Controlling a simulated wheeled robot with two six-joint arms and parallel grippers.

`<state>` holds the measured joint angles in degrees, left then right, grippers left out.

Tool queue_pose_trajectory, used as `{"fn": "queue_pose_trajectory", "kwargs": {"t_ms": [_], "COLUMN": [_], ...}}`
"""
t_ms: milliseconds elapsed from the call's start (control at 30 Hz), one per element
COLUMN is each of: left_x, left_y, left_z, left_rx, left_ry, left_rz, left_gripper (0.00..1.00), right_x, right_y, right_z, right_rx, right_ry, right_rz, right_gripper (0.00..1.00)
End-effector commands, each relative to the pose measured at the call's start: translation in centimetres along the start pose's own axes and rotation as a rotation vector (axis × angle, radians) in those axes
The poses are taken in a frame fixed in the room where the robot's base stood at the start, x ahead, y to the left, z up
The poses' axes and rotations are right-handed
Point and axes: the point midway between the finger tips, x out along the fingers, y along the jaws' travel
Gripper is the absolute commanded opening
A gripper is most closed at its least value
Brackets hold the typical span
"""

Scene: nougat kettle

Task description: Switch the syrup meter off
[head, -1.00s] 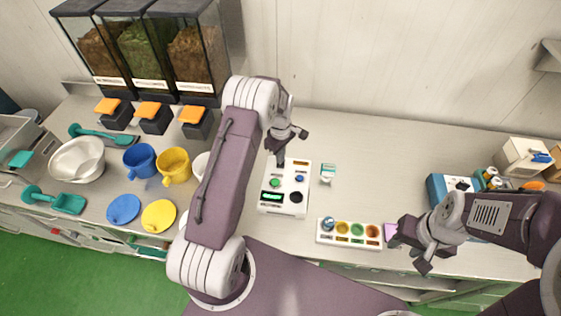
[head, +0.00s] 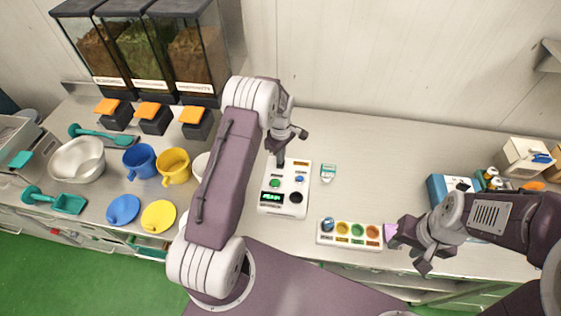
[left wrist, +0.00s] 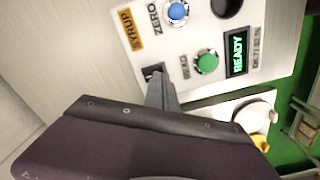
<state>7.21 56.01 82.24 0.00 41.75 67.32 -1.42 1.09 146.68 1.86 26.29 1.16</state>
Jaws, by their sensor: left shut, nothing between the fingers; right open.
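The syrup meter (head: 299,172) is a white box on the worktop, with a green button, a blue button, a dark round opening and a lit green display. In the left wrist view the meter (left wrist: 272,62) shows an orange SYRUP label, a blue ZERO button (left wrist: 176,11), a green READ button (left wrist: 207,62) and a display (left wrist: 237,53) reading READY. My left gripper (head: 280,161) is shut and empty, its tip at the meter's far left corner. In the left wrist view its fingers (left wrist: 160,82) partly hide a small dark switch (left wrist: 152,72); I cannot tell whether they touch.
Yellow (head: 174,166) and blue cups stand left. A blue box (head: 440,188) is at right. The worktop behind the meter is clear.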

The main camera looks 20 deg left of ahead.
Motion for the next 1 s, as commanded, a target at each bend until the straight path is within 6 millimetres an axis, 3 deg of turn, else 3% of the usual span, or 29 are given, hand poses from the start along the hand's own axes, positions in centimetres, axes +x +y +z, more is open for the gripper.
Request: {"fn": "queue_pose_trajectory", "kwargs": {"t_ms": [1000], "left_x": [0.83], "left_y": [0.01], "left_z": [-0.01], "left_rx": [0.0], "left_ry": [0.0], "left_rz": [0.0], "left_gripper": [0.0], "right_x": [0.6], "right_y": [0.01], "right_z": [0.06], "right_rx": [0.0], "right_ry": [0.0], "right_rz": [0.0], "right_gripper": [0.4]}}
